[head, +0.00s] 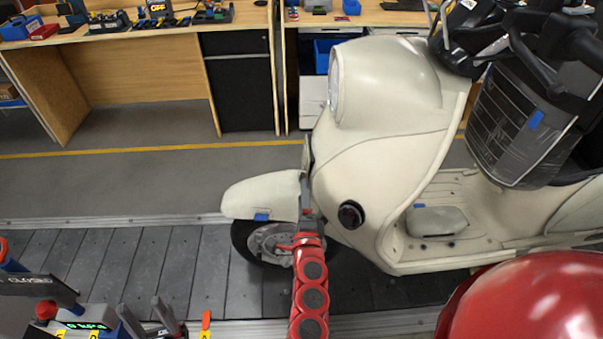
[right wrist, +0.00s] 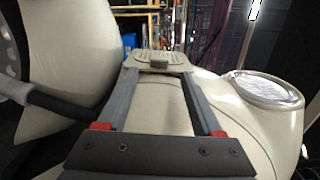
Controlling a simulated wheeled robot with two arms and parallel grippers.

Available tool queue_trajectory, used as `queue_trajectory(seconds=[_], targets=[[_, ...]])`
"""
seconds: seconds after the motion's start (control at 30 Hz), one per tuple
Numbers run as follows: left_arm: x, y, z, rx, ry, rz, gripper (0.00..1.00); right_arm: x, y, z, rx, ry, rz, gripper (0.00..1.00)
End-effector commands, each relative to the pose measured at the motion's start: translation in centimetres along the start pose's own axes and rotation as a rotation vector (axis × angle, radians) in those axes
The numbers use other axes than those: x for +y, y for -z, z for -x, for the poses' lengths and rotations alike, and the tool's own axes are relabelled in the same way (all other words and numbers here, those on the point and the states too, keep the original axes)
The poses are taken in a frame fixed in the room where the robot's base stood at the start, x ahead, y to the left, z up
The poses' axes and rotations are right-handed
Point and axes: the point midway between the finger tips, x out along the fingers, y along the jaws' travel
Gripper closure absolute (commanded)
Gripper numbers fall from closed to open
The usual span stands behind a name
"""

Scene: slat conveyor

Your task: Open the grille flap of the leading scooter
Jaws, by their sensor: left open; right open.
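The cream scooter (head: 395,130) stands on the slat conveyor with its front to the left. Its headlight (head: 335,85) also shows at the right of the right wrist view (right wrist: 268,92). The slotted grille flap (right wrist: 160,56), with a small grey tab, lies at the far end of the fingers in the right wrist view; whether it is raised is unclear. My right gripper (right wrist: 160,78) is open, its two fingers on either side of the flap; contact is unclear. In the head view it is at the scooter's front, partly hidden. My left gripper (head: 143,305) is open and empty at the lower left.
The front fender (head: 270,192) with blue tape is left of my right arm. A red rounded object (head: 530,305) fills the lower right. Workbenches (head: 150,65) with tools stand behind. The conveyor slats (head: 140,265) to the left are clear.

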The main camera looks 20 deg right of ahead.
Motion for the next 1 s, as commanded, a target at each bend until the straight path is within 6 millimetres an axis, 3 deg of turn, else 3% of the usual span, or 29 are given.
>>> queue_trajectory(seconds=[0.2,0.4,0.87,1.0], targets=[[-0.1,0.2,-1.3,0.0,0.0,0.0,0.5,-0.3,0.0,-3.9,0.0,0.0,0.003,0.32],[-0.1,0.3,-1.9,0.0,0.0,0.0,0.5,-0.1,-0.1,-6.5,-0.004,0.0,0.001,0.32],[-0.1,0.3,-2.0,0.0,0.0,0.0,0.5,0.1,0.1,-7.5,0.0,-0.002,0.002,0.32],[-0.1,0.3,-2.0,0.0,0.0,0.0,0.5,0.1,0.1,-7.5,0.0,-0.002,0.002,0.58]])
